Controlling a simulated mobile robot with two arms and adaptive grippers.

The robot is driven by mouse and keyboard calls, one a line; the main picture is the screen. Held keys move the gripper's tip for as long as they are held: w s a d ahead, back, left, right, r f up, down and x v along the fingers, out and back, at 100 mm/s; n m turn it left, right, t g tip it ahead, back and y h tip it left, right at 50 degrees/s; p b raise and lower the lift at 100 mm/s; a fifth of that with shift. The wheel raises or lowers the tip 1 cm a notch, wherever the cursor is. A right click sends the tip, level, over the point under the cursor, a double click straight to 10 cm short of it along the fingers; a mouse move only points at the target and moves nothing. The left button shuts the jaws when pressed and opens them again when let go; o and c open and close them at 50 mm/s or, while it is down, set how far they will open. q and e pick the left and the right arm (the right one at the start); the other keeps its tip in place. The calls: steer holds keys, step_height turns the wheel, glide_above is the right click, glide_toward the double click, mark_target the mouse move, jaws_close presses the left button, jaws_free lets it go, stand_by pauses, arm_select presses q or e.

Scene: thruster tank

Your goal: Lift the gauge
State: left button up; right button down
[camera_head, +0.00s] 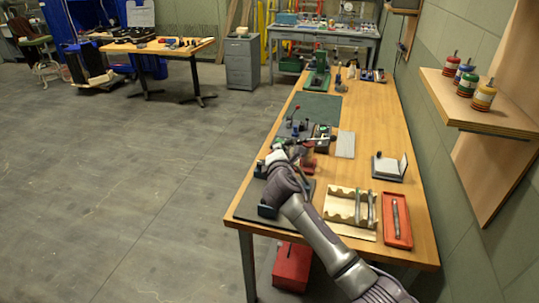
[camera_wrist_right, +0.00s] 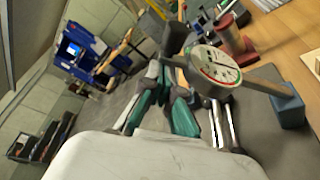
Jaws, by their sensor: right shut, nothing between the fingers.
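The gauge (camera_wrist_right: 215,67) is a round white dial with a dark rim and a stem, seen close up in the right wrist view. A bar runs from it to a blue block (camera_wrist_right: 289,106) on a dark mat. My right gripper (camera_head: 288,153) is low over the near left part of the wooden bench in the head view. Its fingers, with green pads, also show in the wrist view (camera_wrist_right: 172,92). They are shut and empty, just beside the gauge; contact is unclear. The gauge is hard to make out in the head view. My left gripper is out of view.
A wooden rack (camera_head: 349,209), a red tray (camera_head: 397,221) and a grey stand (camera_head: 389,167) lie right of my arm on the bench (camera_head: 356,103). A red spool (camera_wrist_right: 230,37) stands beyond the gauge. A wall shelf (camera_head: 490,103) juts in at right. Open floor lies left.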

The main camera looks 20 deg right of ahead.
mark_target(288, 145)
steer(key=s+d+m, duration=0.1)
steer(key=d+r+m, duration=0.1)
steer(key=shift+s+d+r+t, duration=0.25)
steer(key=shift+s+d+t, duration=0.05)
steer(key=shift+s+t, duration=0.1)
steer(key=shift+s+d+r+m, duration=0.35)
steer(key=shift+s+d+m, duration=0.2)
steer(key=shift+d+m, duration=0.2)
steer(key=shift+d+t+b, duration=0.15)
steer(key=shift+t+b, duration=0.15)
steer(key=shift+d+r, duration=0.1)
